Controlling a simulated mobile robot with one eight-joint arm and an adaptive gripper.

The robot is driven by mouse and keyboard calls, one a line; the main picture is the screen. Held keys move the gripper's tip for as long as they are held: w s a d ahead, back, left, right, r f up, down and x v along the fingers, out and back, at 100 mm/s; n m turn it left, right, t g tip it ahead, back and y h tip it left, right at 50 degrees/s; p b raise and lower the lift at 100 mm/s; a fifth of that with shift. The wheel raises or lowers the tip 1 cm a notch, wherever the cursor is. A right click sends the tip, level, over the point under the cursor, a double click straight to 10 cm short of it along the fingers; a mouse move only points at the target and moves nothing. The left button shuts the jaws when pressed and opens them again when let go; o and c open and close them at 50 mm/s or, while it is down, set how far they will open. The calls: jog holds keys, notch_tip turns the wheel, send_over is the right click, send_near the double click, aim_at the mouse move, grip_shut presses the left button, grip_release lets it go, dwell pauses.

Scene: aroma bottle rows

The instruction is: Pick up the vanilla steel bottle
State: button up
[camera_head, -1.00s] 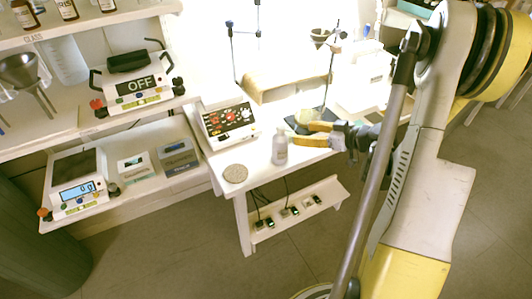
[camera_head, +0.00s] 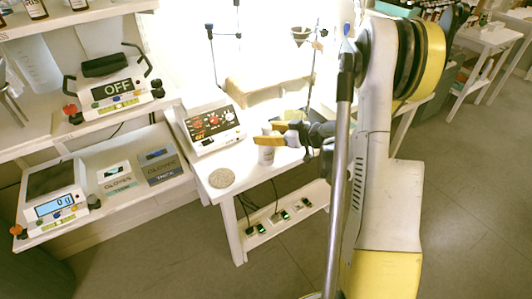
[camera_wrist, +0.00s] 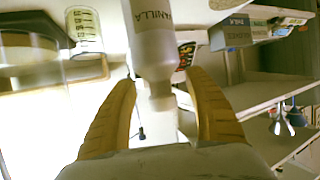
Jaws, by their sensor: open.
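The vanilla steel bottle (camera_head: 267,156) is pale grey and stands upright near the front edge of the white table (camera_head: 222,190). In the wrist view the bottle (camera_wrist: 153,45), with lettering reading "VANILLA", appears upside down, its narrow neck between my yellow fingers. My gripper (camera_head: 268,134) is at the bottle's upper part in the head view, reaching in from the right. In the wrist view my gripper (camera_wrist: 160,80) is open, with a visible gap beside the neck on each side. The fingers partly hide the bottle's top in the head view.
A round, flat disc (camera_head: 222,178) lies on the table's front left. A tan block (camera_head: 265,90) and lab stands are behind. A glass beaker (camera_wrist: 84,30) shows in the wrist view.

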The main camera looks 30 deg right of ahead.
jog(key=shift+r, duration=0.1)
jog(key=shift+s, duration=0.1)
grip_shut()
